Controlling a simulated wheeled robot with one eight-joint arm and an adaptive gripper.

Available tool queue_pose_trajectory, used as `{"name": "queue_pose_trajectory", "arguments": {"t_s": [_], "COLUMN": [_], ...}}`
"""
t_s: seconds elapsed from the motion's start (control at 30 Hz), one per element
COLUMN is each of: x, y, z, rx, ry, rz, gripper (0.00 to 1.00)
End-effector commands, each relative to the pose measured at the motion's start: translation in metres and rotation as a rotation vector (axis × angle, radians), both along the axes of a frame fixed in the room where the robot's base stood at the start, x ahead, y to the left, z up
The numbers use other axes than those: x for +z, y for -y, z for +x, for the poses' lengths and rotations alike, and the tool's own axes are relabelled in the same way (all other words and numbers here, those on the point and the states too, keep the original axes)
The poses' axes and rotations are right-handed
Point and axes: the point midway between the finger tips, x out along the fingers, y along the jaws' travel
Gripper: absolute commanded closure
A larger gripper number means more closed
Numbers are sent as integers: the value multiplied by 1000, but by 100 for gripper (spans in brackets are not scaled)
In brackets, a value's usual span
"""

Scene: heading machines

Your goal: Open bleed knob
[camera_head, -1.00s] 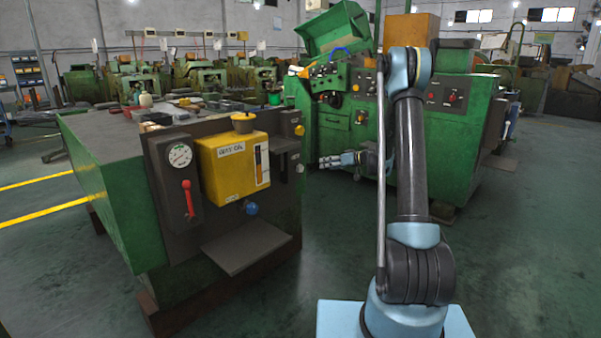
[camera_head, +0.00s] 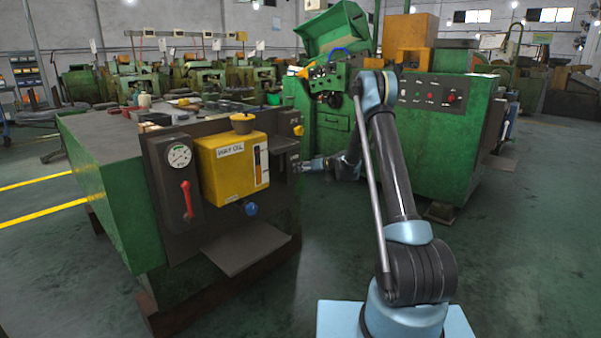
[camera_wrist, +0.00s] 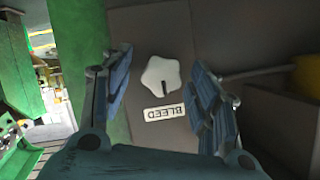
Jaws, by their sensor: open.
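The bleed knob (camera_wrist: 161,78) is a pale, lobed knob with a dark slot mark, on a dark panel in the wrist view. A white label reading BLEED (camera_wrist: 165,112) is beside it. My gripper (camera_wrist: 162,85) is open, with one blue-grey finger on each side of the knob in the picture and apparently not touching it. In the head view my gripper (camera_head: 300,167) is at the right end of the green machine's front panel (camera_head: 225,235). The knob cannot be made out in the head view.
A yellow WAY OIL tank (camera_head: 232,172), a gauge (camera_head: 179,155), a red lever (camera_head: 187,199) and a blue knob (camera_head: 251,209) are on the machine front. A shelf plate (camera_head: 245,248) juts out below. Another green machine (camera_head: 430,140) stands behind my arm.

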Motion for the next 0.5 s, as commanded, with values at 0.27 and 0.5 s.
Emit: {"name": "queue_pose_trajectory", "arguments": {"t_s": [0.27, 0.5], "x": [-3, -4], "y": [-8, -8], "z": [5, 4], "rx": [-2, -1], "ry": [0, -1], "rz": [1, 0], "gripper": [45, 59]}}
